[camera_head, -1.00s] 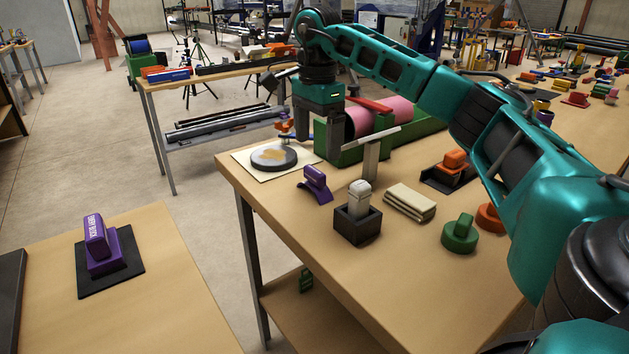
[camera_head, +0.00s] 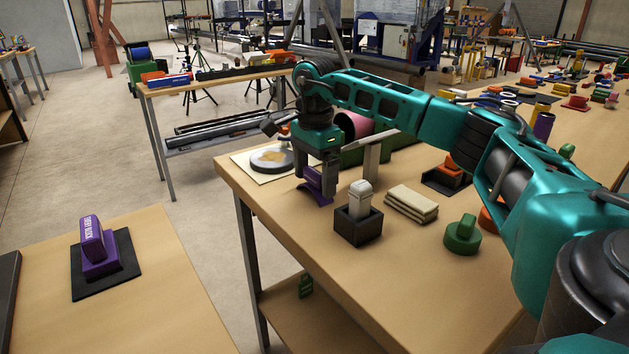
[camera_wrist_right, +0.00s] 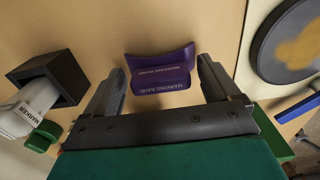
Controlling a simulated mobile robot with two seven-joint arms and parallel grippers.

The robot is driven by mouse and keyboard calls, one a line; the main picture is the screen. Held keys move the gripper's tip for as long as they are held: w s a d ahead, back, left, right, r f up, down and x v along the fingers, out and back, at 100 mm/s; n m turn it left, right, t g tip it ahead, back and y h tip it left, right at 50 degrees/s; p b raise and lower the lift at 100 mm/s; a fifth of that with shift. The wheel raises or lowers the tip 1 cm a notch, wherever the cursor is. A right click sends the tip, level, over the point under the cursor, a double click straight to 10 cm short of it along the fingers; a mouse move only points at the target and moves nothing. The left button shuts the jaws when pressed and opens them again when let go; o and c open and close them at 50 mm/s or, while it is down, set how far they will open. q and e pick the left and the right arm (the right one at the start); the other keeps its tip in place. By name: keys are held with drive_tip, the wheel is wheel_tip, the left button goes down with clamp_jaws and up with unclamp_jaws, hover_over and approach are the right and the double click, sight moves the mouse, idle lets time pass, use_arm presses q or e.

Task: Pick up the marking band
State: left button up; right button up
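The purple marking band (camera_head: 313,182) stands on the table near its left end. In the right wrist view the marking band (camera_wrist_right: 161,72) shows its lettering and lies between the fingertips, with a gap on each side. My right gripper (camera_head: 316,194) is over it with the fingers pointing down. In the wrist view the right gripper (camera_wrist_right: 160,90) is open and empty, one finger on each side of the band. In the head view the fingers hide part of the band. My left gripper is not in view.
A black holder (camera_head: 357,226) with a white-grey tool stands right of the band. A round disc on a pale sheet (camera_head: 243,160) lies behind. Folded cloth (camera_head: 411,203) and a green knobbed piece (camera_head: 462,236) are further right. A purple block (camera_head: 100,250) sits on the near-left table.

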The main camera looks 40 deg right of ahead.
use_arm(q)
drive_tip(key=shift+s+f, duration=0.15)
use_arm(e)
drive_tip(key=c, duration=1)
drive_tip(key=shift+o, duration=0.2)
drive_tip(key=shift+r, duration=0.2)
